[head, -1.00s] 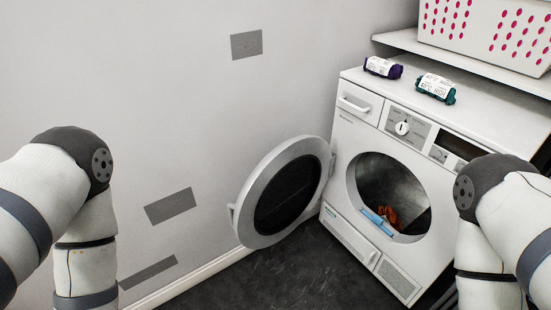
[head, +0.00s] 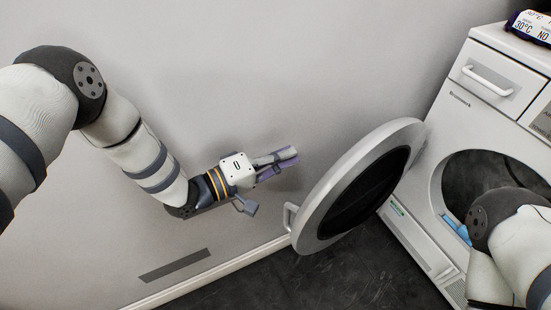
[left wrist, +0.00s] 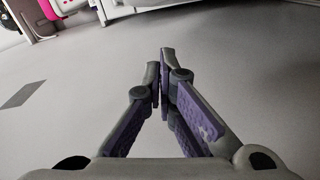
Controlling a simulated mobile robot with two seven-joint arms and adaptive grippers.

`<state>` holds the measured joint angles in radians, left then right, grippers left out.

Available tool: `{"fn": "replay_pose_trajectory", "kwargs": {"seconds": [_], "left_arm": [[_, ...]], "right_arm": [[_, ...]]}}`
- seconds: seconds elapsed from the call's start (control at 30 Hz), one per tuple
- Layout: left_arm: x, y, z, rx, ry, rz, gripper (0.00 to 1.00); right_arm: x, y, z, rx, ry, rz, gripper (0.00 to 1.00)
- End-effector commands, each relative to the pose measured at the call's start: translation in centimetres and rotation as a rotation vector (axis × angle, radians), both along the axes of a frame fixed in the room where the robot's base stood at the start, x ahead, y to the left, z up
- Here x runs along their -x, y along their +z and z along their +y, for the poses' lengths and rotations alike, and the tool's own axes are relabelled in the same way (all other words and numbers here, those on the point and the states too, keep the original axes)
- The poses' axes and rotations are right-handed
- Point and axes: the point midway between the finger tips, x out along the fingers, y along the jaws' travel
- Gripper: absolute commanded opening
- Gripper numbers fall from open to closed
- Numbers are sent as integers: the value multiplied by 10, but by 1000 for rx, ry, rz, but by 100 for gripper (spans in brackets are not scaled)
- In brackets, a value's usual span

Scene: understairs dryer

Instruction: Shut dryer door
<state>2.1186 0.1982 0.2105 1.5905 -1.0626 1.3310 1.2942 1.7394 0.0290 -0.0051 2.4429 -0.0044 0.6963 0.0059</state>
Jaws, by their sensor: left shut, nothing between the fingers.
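The round dryer door (head: 318,215) hangs wide open to the left of the white dryer (head: 482,120) in the head view, with a grey ring, a dark centre and a handle (head: 290,216) on its left rim. My left gripper (head: 291,155) is shut and empty, beside the wall and up and left of the door, apart from it. In the left wrist view, the closed fingertips (left wrist: 165,58) show against the pale wall. My right arm covers part of the drum opening at lower right; its gripper is out of view.
A light blue item (head: 455,228) lies at the lower edge of the drum opening. A labelled item (head: 530,25) sits on top of the dryer. The wall (head: 240,70) is close behind my left gripper. Dark floor (head: 330,282) below the door is clear.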

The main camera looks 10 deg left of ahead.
Motion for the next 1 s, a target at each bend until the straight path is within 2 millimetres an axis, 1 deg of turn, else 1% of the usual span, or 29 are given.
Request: {"fn": "replay_pose_trajectory", "kwargs": {"seconds": [0.03,0.2,0.23,0.3,0.4,0.57,1.0], "left_arm": [[-7,-2,-9,-1,-2,0,0],[-29,-4,-38,-2,-2,0,0],[-29,-4,-42,-1,-2,3,0],[-20,-5,-52,0,-2,3,0],[-13,-7,-61,-1,0,2,0],[-7,-10,-68,-2,2,2,0],[-5,-10,-70,-1,13,3,0]], "right_arm": [[1,-1,0,0,0,2,75],[2,-4,0,0,0,6,75],[2,-3,0,0,0,5,75],[-1,0,0,0,0,-2,75],[-2,2,0,-1,0,-6,75],[-2,4,0,-1,0,-8,75],[-3,4,0,-1,0,-9,75]]}}
